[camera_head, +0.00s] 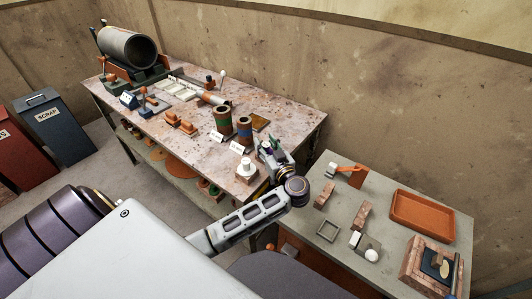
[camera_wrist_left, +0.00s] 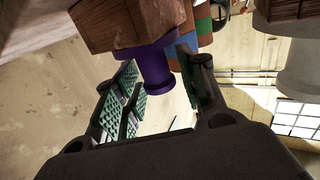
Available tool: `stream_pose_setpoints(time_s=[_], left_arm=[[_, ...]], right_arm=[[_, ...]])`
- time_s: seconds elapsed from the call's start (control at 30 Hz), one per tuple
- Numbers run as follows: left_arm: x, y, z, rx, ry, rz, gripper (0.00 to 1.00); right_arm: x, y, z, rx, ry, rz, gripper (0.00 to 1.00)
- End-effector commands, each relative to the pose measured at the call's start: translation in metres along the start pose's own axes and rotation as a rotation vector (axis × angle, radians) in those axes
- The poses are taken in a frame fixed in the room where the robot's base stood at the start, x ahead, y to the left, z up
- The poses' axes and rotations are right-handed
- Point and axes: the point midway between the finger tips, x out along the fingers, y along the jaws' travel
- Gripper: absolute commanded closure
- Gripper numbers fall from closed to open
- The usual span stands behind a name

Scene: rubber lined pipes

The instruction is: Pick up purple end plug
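The purple end plug (camera_wrist_left: 152,62) shows in the left wrist view, its wide flange against a wooden block (camera_wrist_left: 130,22) at the top of the picture. My left gripper (camera_wrist_left: 160,100) is open, its green ribbed pads to the left and right of the plug's narrower end. I see gaps between the plug and the pads, and no clear contact. In the head view my left gripper (camera_head: 270,150) is over the right end of the long workbench (camera_head: 290,118). There it largely hides the plug. My right gripper is not in view.
A white plug (camera_head: 247,166) on a wooden block stands just left of my left gripper. Two striped pipes (camera_head: 223,119) stand behind it on the bench. A lower table (camera_head: 330,262) at the right holds an orange tray (camera_head: 421,211) and several small blocks.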

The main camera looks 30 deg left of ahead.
Motion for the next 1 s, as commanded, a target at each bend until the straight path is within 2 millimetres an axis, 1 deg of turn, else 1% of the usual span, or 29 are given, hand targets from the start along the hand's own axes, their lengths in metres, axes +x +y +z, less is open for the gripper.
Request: stream_pose_setpoints(time_s=[0.03,0.27,0.53,0.67,0.77,0.87,1.0], left_arm=[[0.0,0.0,0.0,0.0,0.0,0.0,0.7],[0.0,0.0,0.0,0.0,0.0,0.0,1.0],[0.0,0.0,-0.001,0.0,0.0,0.0,1.0],[0.0,0.0,-0.005,0.0,0.0,0.0,1.0],[0.0,0.0,-0.013,-0.002,0.0,0.0,1.0],[0.0,0.0,-0.025,-0.002,0.0,0.0,1.0],[0.0,0.0,-0.045,-0.004,0.0,0.0,1.0]], right_arm=[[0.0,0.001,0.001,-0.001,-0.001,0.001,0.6],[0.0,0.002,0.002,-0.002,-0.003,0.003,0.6],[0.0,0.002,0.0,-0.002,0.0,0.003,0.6],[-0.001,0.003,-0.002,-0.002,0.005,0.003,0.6],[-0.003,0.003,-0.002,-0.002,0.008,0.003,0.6],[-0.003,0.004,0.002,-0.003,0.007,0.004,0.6],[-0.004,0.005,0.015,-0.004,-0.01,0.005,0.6]])
